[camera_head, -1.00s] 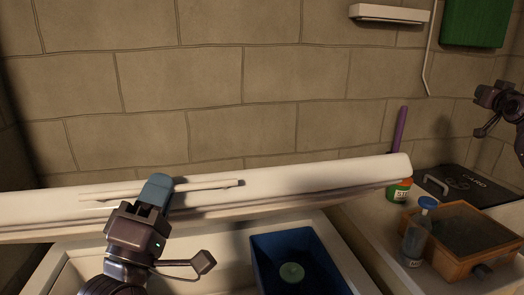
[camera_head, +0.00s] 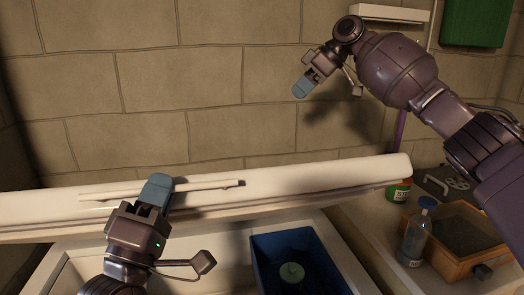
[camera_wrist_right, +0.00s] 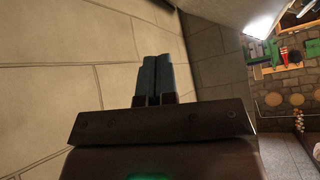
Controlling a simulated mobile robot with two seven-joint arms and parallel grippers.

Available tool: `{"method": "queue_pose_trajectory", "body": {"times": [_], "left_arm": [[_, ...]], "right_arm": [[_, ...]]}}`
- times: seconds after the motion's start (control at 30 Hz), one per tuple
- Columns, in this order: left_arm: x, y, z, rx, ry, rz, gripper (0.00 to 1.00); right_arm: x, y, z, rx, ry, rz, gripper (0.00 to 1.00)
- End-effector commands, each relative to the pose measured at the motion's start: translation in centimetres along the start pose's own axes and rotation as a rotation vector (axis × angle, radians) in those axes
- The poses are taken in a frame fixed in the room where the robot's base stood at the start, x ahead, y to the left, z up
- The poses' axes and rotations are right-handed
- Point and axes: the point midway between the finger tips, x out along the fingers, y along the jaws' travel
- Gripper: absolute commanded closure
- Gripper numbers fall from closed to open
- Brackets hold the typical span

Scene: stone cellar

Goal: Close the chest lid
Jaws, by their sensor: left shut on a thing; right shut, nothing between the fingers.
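The white chest lid (camera_head: 330,175) stands partly raised over the white chest (camera_head: 222,250) in the head view. A long thin handle (camera_head: 210,185) runs along the lid. My left gripper (camera_head: 157,188) is shut on this handle at the lid's left part. My right gripper (camera_head: 302,88) is in front of the stone wall, above the right half of the lid and apart from it. Its blue fingers (camera_wrist_right: 153,78) are together and empty in the right wrist view. The chest's left interior is partly hidden by my left arm.
A blue bin (camera_head: 300,262) with a round greenish thing (camera_head: 291,273) sits inside the chest. Right of the chest are a bottle (camera_head: 415,238), a wooden box (camera_head: 462,240) and a green-and-orange jar (camera_head: 399,190). A white shelf (camera_head: 390,13) hangs on the wall.

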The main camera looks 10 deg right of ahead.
Motion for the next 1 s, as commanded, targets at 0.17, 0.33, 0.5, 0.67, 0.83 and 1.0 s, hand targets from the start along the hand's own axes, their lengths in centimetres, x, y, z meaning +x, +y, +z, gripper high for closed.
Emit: {"method": "queue_pose_trajectory", "body": {"times": [0.17,0.33,0.5,0.67,0.83,1.0], "left_arm": [[0.0,-0.1,0.0,0.000,-0.001,-0.002,1.00],[0.0,-0.1,0.0,0.000,-0.001,-0.002,1.00],[0.0,-0.1,0.0,0.000,-0.001,-0.002,1.00],[0.0,-0.1,0.0,0.000,-0.001,-0.002,1.00],[0.0,-0.1,0.0,0.000,-0.001,-0.001,1.00],[0.0,-0.1,0.0,0.000,0.000,-0.001,1.00]], "right_arm": [[1.5,-7.1,-3.4,-0.215,-0.218,-0.195,1.00],[1.7,-11.4,-4.5,-0.349,-0.373,-0.320,1.00],[1.6,-13.2,-4.9,-0.408,-0.446,-0.377,1.00],[2.3,-13.6,-4.5,-0.417,-0.460,-0.390,1.00],[4.0,-14.1,-3.4,-0.417,-0.457,-0.389,1.00],[6.5,-14.9,-1.9,-0.415,-0.458,-0.385,1.00]]}}
